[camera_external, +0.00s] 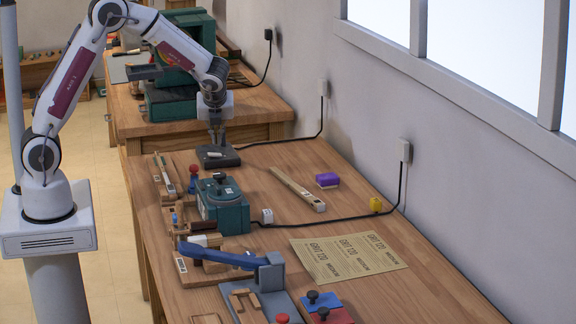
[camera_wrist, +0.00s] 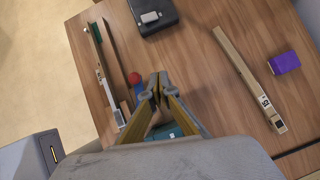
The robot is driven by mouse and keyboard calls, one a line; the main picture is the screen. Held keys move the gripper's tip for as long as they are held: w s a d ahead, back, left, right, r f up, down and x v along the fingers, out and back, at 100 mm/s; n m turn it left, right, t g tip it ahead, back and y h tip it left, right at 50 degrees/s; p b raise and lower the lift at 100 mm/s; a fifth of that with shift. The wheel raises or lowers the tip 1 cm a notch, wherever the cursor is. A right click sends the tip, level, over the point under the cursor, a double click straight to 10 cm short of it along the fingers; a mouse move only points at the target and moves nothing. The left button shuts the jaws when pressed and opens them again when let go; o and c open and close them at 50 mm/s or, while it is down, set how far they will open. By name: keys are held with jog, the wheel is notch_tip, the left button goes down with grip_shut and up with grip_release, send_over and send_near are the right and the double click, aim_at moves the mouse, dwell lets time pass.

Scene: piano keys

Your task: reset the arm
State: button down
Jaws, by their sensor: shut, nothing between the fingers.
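My gripper (camera_external: 217,141) hangs pointing down over the workbench (camera_external: 260,185), at the end of my raised, bent arm. In the wrist view its two fingers (camera_wrist: 159,84) meet at the tips, with nothing between them. The fingertips appear well above the bench top. In the external view they overlap a dark block (camera_external: 228,160) with a small light piece on it. In the wrist view that block (camera_wrist: 166,20) lies ahead of the fingertips, apart from them. A teal device (camera_wrist: 168,129) shows partly behind the fingers, mostly hidden.
A wooden piano key (camera_external: 296,188) lies beside a purple block (camera_external: 327,180). A teal device (camera_external: 222,207) with a cable, a blue-handled tool (camera_external: 217,256) and sandpaper sheets (camera_external: 345,256) occupy the bench. A wall (camera_external: 300,65) bounds the right.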

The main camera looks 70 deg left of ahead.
dwell(0.3)
jog(key=s+d+f+n+g+h, duration=0.1)
jog(key=s+d+n+h, duration=0.1)
jog(key=s+d+n, duration=0.4)
jog(key=s+d+r+n+t+h, duration=0.1)
jog(key=s+d+r+n, duration=0.2)
jog(key=s, duration=0.4)
jog(key=s+d+r+n+t+h, duration=0.2)
jog(key=s+d+r+n, duration=0.2)
jog(key=s+r+n, duration=0.2)
jog(key=s+d+r+n+t+h, duration=0.1)
jog(key=s+d+r+n, duration=0.3)
jog(key=s, duration=0.6)
jog(key=shift+d+r+n+t+h, duration=0.2)
jog(key=shift+r+n+t+h, duration=0.1)
jog(key=shift+r+n+t, duration=0.5)
jog(key=shift+r, duration=0.1)
